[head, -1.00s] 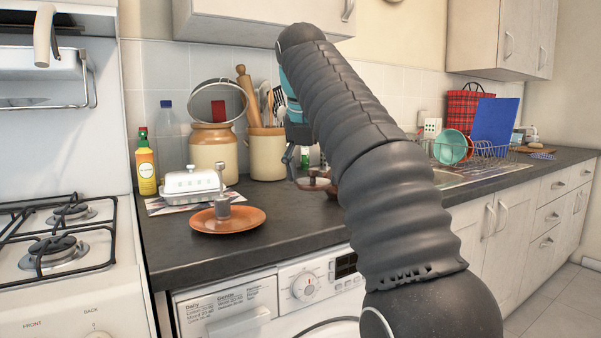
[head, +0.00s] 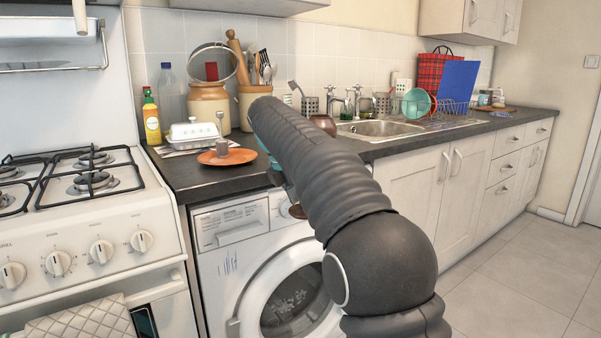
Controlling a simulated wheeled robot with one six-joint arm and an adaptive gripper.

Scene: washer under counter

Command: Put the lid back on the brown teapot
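The brown teapot (head: 324,123) stands on the counter left of the sink. Only its upper right part shows above my arm, so its opening cannot be made out. A small reddish-brown piece, seemingly the teapot lid (head: 297,211), shows against the washer's front panel, below the counter edge in the picture. It hangs in the air at the tip of my gripper (head: 286,189). My gripper points down and is mostly hidden behind my arm; only a bit of its teal body and a dark finger show. It appears shut on the lid, though the contact is hidden.
A white butter dish (head: 193,133), jars and bottles stand behind. The hob (head: 75,185) is left, the sink (head: 380,128) right. The washer (head: 255,270) is below.

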